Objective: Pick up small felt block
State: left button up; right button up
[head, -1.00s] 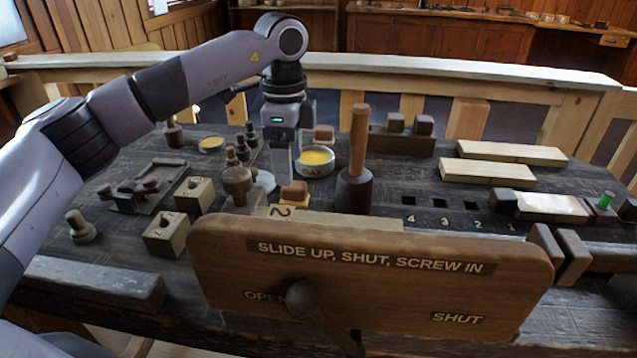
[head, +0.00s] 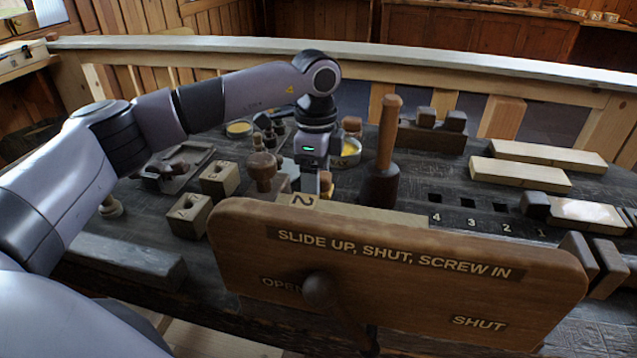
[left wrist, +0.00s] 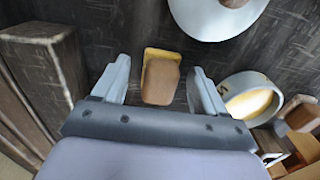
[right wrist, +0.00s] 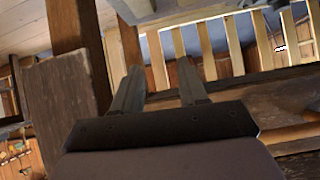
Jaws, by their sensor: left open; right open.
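The small felt block, a brown wooden block with a yellow felt layer (left wrist: 160,82), lies on the dark bench in the left wrist view. It stands between the two open fingers of my left gripper (left wrist: 158,72), with a gap on each side. In the head view the block (head: 326,184) is mostly hidden behind my left gripper (head: 311,186), which points down at it. My right gripper (right wrist: 162,82) shows only in the right wrist view; it is open and empty, away from the block.
A large wooden sign board (head: 400,275) rises in front. Holed wooden blocks (head: 188,216) stand to the left.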

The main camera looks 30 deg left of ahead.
pick_arm(q)
jog(key=c, duration=1.2)
jog(key=shift+r, duration=0.1)
notch_tip(320, 180, up, 20)
jog(key=shift+f+p, duration=0.1)
jog(key=shift+p, duration=1.05)
jog(key=o, duration=0.3)
jog(key=shift+c, duration=0.7)
